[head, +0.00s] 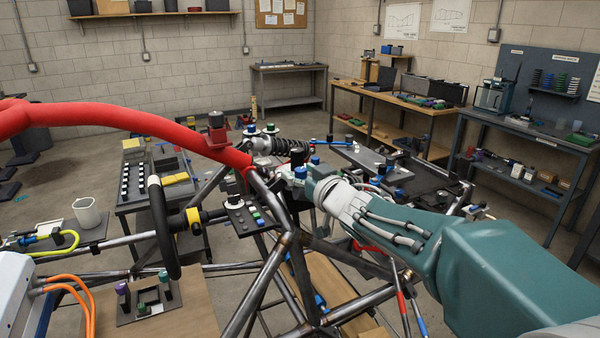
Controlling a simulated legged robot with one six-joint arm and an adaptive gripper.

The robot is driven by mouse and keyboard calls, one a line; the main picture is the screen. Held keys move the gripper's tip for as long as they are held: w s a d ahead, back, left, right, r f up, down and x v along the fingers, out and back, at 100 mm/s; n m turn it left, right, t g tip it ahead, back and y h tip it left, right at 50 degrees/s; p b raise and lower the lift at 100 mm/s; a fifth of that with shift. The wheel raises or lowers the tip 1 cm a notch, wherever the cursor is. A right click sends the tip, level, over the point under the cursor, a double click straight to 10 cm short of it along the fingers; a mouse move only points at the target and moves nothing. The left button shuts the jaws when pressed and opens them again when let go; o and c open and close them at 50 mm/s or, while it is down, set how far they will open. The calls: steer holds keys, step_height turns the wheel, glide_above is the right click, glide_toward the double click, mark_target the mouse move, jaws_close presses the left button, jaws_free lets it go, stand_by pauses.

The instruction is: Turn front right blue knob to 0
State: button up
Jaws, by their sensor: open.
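The tube chassis (285,240) fills the middle of the head view. My teal and white arm reaches in from the lower right. My gripper (309,182) is at its far end, just right of the red tube's end, pointing away to the left. The jaws are small and partly hidden by the wrist. A blue knob (300,171) is at the gripper's tip; I cannot tell whether they touch. Another blue knob (315,160) stands just behind the gripper. No knob's number is readable.
A red tube (110,118) arches in from the left. A steering wheel (162,228) and a small button panel (245,217) are left of the gripper. Dark equipment (405,172) crowds the space behind my wrist. Workbenches (420,103) line the right wall.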

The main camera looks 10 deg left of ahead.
jaws_close()
steer(key=shift+m+t+h, duration=0.6)
steer(key=shift+t+h, duration=0.1)
steer(key=shift+h, duration=0.2)
steer(key=shift+m+t+h, duration=1.1)
steer(key=shift+m+h, duration=0.3)
steer(key=shift+h, duration=0.5)
steer(key=shift+m+t+h, duration=0.4)
steer(key=shift+m+h, duration=0.5)
steer(key=shift+h, duration=0.4)
steer(key=shift+r+m+t+h, duration=0.1)
steer(key=shift+m+t+h, duration=0.2)
steer(key=shift+m+h, duration=1.1)
steer(key=shift+n+h, duration=0.3)
